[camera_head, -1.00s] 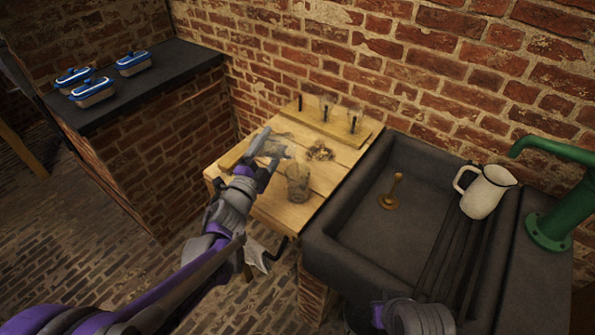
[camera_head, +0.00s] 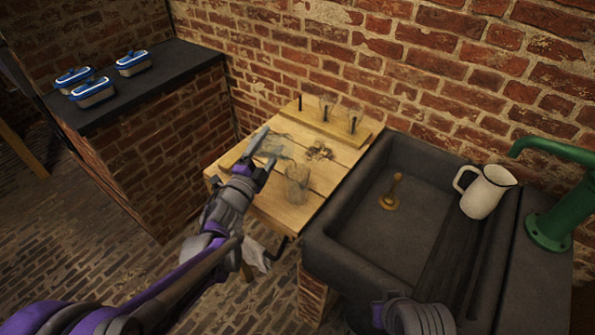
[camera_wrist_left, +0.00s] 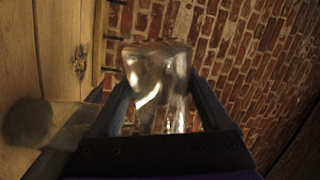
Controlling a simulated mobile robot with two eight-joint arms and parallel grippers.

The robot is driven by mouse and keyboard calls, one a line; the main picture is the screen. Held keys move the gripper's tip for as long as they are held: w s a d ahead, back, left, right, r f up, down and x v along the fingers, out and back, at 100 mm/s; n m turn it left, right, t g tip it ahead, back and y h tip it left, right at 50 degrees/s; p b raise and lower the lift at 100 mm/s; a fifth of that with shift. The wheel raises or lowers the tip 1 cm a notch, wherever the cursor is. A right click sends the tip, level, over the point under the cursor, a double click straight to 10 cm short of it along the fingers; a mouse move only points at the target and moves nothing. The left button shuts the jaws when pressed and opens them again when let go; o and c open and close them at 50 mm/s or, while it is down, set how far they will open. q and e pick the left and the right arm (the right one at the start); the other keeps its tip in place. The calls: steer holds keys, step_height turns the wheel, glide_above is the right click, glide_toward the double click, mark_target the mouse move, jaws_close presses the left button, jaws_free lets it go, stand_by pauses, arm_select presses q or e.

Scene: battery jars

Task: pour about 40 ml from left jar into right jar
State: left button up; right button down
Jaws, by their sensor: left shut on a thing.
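My left gripper (camera_head: 264,156) is shut on a clear glass jar (camera_head: 277,147) above the wooden table. The held jar fills the space between the fingers (camera_wrist_left: 155,108) in the left wrist view (camera_wrist_left: 158,75). It looks tilted, but its angle and the liquid level are hard to read through the glass. A second clear jar (camera_head: 297,184) stands on the table, right of and nearer than the held one. It also shows at the left of the wrist view (camera_wrist_left: 30,122), apart from the held jar.
A wooden rack (camera_head: 340,125) with dark pegs and glassware stands at the table's back. Small brown bits (camera_head: 318,151) lie on the table. To the right is a dark sink (camera_head: 345,215) with a white jug (camera_head: 486,192). Blue-lidded boxes (camera_head: 132,63) sit on the left counter.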

arm_select(q)
steer(key=shift+r, duration=0.1)
steer(key=n, duration=0.1)
steer(key=r+n, duration=0.1)
steer(key=n, duration=0.1)
steer(key=shift+y, duration=0.3)
steer(key=shift+f+n, duration=0.2)
steer(key=shift+n, duration=0.6)
steer(key=shift+f+n+b, duration=0.3)
steer(key=shift+n+b, duration=0.2)
steer(key=shift+n, duration=0.1)
steer(key=shift+f+n+y, duration=0.15)
steer(key=shift+n+y, duration=0.25)
steer(key=shift+n, duration=0.1)
